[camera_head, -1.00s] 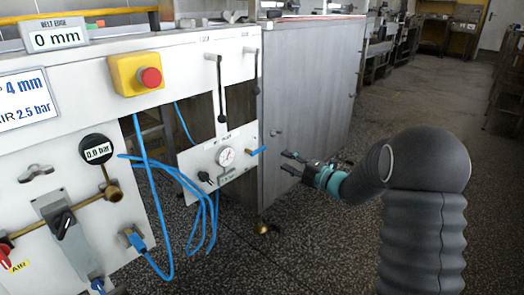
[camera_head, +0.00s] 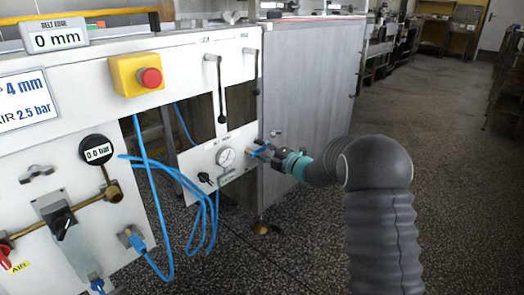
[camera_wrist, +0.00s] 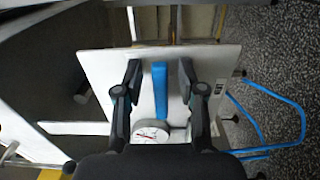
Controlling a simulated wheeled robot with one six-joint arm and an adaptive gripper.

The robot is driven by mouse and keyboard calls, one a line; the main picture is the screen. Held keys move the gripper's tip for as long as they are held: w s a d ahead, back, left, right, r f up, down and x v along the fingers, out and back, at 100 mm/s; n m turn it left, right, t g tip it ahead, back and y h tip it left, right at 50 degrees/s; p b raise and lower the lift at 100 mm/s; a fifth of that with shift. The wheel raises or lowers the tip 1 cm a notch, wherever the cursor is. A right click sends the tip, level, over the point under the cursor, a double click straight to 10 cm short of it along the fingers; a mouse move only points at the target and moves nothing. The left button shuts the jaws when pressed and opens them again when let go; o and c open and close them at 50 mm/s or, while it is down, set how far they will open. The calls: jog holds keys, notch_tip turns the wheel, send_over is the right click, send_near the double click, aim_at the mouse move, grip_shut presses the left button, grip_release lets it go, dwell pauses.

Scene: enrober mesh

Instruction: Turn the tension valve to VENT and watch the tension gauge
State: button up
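The small white panel (camera_head: 189,160) carries a round gauge (camera_head: 226,156), which also shows in the wrist view (camera_wrist: 151,135). The gauge's reading is too small to make out. A blue lever (camera_wrist: 160,90) stands out on this panel; in the head view it is largely covered by my gripper. Which lever is the tension valve, and any VENT mark, I cannot read. My gripper (camera_head: 264,149) is at the panel's right side. In the wrist view its two black fingers (camera_wrist: 161,70) are open, one on each side of the blue lever, with gaps visible.
A black knob (camera_head: 205,178) sits left of the gauge. A red stop button (camera_head: 150,78) and two black-handled levers (camera_head: 221,90) are above. A grey cabinet (camera_head: 310,105) stands behind.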

aim_at(246, 162)
grip_shut()
jog(key=shift+f, duration=0.1)
jog(key=m, duration=0.1)
jog(key=f+m, duration=0.1)
jog(key=m, duration=0.4)
jog(key=s+a+f+m+p, duration=0.1)
jog(key=m, duration=0.2)
jog(key=f+m, duration=0.1)
jog(key=m, duration=0.2)
jog(key=shift+s+a+f+p, duration=0.15)
jog(key=shift+s+f+p, duration=0.05)
jog(key=shift+s+p, duration=0.15)
jog(key=m, duration=0.2)
jog(key=s+a+m+p, duration=0.1)
jog(key=m, duration=0.1)
jog(key=m+p, duration=0.1)
jog(key=m, duration=0.1)
jog(key=shift+s+a+f, duration=0.15)
jog(key=shift+s+f, duration=0.2)
jog(key=shift+f, duration=0.05)
